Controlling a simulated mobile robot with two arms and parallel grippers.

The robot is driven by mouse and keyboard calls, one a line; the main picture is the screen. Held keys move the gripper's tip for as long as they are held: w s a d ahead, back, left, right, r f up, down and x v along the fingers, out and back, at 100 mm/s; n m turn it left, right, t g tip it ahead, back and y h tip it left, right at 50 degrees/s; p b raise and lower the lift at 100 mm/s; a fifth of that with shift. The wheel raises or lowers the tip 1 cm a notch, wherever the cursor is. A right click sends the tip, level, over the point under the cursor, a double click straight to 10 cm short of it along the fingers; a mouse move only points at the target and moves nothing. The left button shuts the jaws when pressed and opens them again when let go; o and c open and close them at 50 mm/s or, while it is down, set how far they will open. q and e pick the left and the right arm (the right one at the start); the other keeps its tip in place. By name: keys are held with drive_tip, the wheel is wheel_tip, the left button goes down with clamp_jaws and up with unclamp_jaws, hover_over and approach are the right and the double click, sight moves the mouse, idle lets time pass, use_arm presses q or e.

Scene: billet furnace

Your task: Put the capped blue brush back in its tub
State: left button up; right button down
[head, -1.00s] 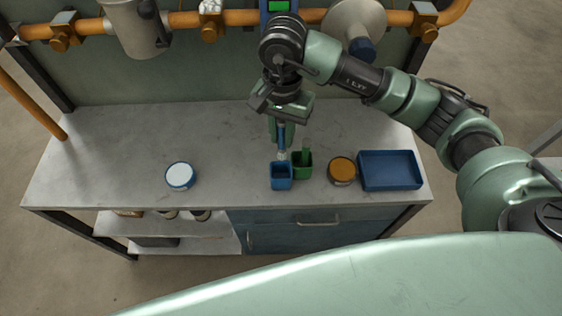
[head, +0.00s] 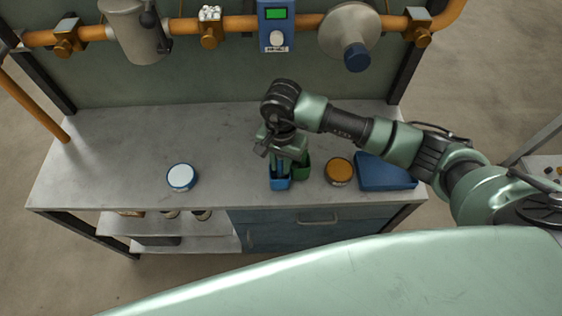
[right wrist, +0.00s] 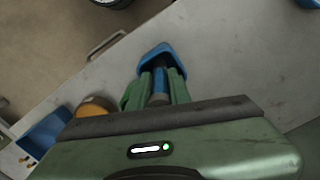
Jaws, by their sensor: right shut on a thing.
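The blue tub (head: 280,185) stands near the front edge of the bench. My right gripper (head: 279,171) is directly over it, fingers pointing down at its mouth. In the right wrist view the gripper (right wrist: 160,76) is shut on the blue brush (right wrist: 159,84), whose blue handle shows between the green fingers. The brush's lower end reaches into the opening of the blue tub (right wrist: 172,53). Its cap and tip are hidden by the fingers and tub walls, so I cannot tell whether it touches the bottom. My left gripper is not in view.
Further right are an orange-lidded jar (head: 339,171) and a blue tray (head: 386,178), partly under my right arm. A white-lidded jar (head: 181,177) stands to the left. The bench (head: 110,150) between is clear.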

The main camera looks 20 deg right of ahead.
drive_tip(key=shift+f+b, duration=0.2)
drive_tip(key=shift+b, duration=0.1)
drive_tip(key=c, duration=1.3)
unclamp_jaws()
drive_tip(key=shift+r, duration=0.1)
drive_tip(key=shift+r+p, duration=0.3)
drive_tip(key=shift+p, duration=0.2)
wheel_tip(320, 180, up, 10)
drive_tip(key=b, duration=0.3)
drive_tip(key=shift+w+r, duration=0.15)
drive_tip(key=shift+r, duration=0.05)
drive_tip(key=shift+d+r, duration=0.1)
drive_tip(key=shift+r, duration=0.55)
